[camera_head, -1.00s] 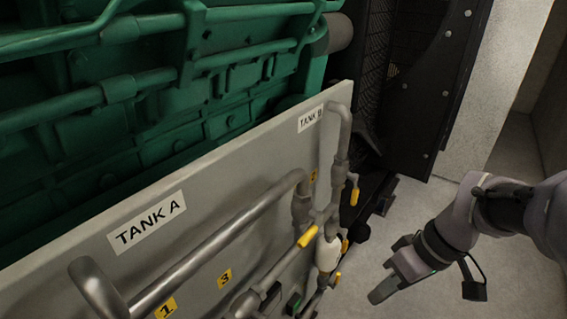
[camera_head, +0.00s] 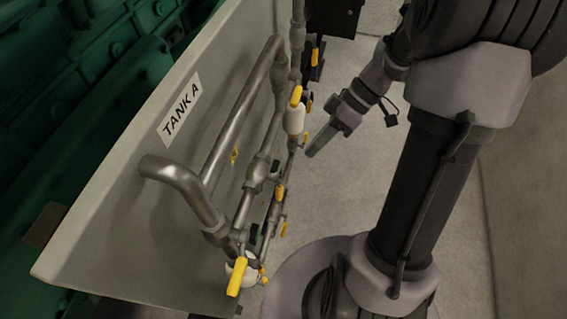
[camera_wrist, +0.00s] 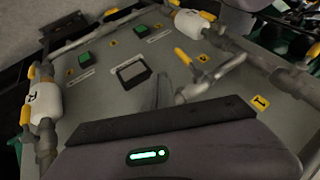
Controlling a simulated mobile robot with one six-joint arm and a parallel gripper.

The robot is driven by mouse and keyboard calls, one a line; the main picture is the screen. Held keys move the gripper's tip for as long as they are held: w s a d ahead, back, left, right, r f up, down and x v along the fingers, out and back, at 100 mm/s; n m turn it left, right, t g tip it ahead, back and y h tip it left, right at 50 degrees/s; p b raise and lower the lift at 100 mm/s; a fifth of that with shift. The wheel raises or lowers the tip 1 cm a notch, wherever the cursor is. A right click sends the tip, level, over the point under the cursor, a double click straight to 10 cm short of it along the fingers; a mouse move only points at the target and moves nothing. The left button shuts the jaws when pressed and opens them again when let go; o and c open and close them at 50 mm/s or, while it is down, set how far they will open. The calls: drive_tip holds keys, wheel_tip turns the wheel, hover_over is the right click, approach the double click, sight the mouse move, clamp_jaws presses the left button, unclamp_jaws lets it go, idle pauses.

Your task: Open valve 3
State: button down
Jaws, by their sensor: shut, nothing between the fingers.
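The pipe panel (camera_head: 120,190) carries grey pipes and several yellow valve handles. Handles show in the head view at the bottom (camera_head: 236,277), the middle (camera_head: 280,192) and the top (camera_head: 296,96). A small yellow tag (camera_head: 234,156) sits behind the pipes, its number unreadable from here. The wrist view shows a yellow handle (camera_wrist: 183,56) beside a yellow tag (camera_wrist: 203,58) I cannot read clearly, and a tag (camera_wrist: 260,102) that appears to read 1. I cannot tell for certain which handle is valve 3. My gripper (camera_head: 314,150) is shut and empty, right of the pipes, apparently not touching them.
A "TANK A" sign (camera_head: 181,111) is on the panel, with green machinery (camera_head: 80,80) behind it. White cylinders (camera_wrist: 45,100) sit in the pipe runs, and green buttons (camera_wrist: 141,31) are on the panel. Open floor (camera_head: 350,190) lies right of the pipes.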

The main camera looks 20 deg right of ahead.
sight(278, 188)
drive_tip(key=s+a+f+b, duration=0.2)
drive_tip(key=s+a+f, duration=0.1)
drive_tip(key=a+f, duration=0.3)
drive_tip(key=shift+a, duration=0.65)
drive_tip(key=shift+s+a+f+g+y, duration=0.15)
drive_tip(key=shift+s+f+g+y, duration=0.05)
drive_tip(key=shift+g+y, duration=0.2)
drive_tip(key=shift+s+a+r+m+g+y+p, duration=0.2)
drive_tip(key=shift+s+a+m+g+y+p, duration=0.5)
drive_tip(key=shift+g+y+p, duration=0.55)
drive_tip(key=shift+s+a+r+m+g+y+p, duration=0.15)
drive_tip(key=shift+s+a+m+g+y+p, duration=0.25)
drive_tip(key=shift+s+m+g+y+p, duration=0.8)
drive_tip(key=shift+s+a+r+m+g+y+p, duration=0.25)
drive_tip(key=shift+a+m+g+y+p, duration=0.55)
drive_tip(key=shift+y, duration=0.95)
drive_tip(key=shift+s+d+n, duration=0.15)
drive_tip(key=shift+d+n, duration=0.05)
drive_tip(key=shift+n, duration=0.1)
